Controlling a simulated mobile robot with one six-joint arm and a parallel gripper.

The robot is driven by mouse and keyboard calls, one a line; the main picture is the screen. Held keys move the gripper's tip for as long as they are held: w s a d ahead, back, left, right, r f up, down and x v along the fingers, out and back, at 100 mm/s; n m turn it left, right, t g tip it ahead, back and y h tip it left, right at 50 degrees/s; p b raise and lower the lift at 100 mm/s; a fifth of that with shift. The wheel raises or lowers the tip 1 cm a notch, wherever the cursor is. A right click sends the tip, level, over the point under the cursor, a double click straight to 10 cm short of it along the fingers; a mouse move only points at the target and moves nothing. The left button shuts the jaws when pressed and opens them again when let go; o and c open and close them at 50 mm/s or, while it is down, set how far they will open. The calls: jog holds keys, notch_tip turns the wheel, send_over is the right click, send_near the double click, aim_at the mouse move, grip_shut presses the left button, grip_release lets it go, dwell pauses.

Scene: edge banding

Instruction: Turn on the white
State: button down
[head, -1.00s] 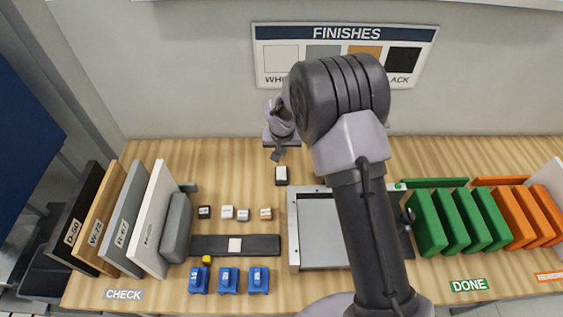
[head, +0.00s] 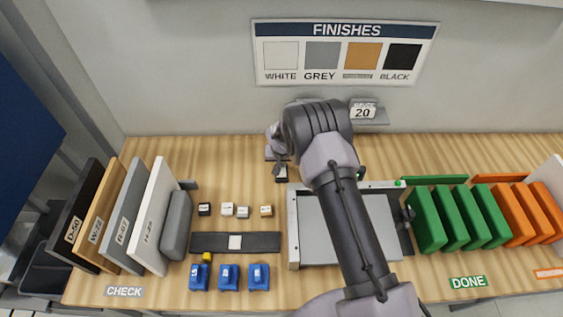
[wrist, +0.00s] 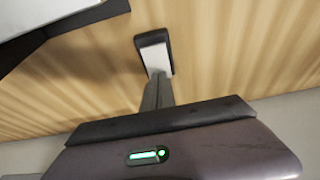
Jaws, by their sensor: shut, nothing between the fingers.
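A small switch with a white rocker face in a black housing (head: 281,175) sits on the wooden bench behind the metal-framed tray. It also shows at the top of the wrist view (wrist: 154,54). My gripper (head: 279,163) is shut and empty, pointing down at the switch. In the wrist view its closed fingertips (wrist: 158,78) overlap the near end of the white face. I cannot tell whether they touch it.
Leaning panels (head: 150,220) stand at the left. Small blocks (head: 242,211) and blue labelled pieces (head: 228,277) lie mid-bench. The metal-framed tray (head: 315,228) is beneath my arm. Green (head: 428,220) and orange (head: 515,215) slabs stand at right. A counter reading 20 (head: 363,112) is at the back.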

jog(key=shift+f, duration=0.1)
jog(key=shift+w+f+b, duration=0.15)
jog(key=shift+f+b, duration=0.25)
jog(key=shift+b, duration=0.85)
jog(key=shift+r, duration=0.2)
jog(key=shift+f, duration=0.1)
jog(key=shift+s, duration=0.2)
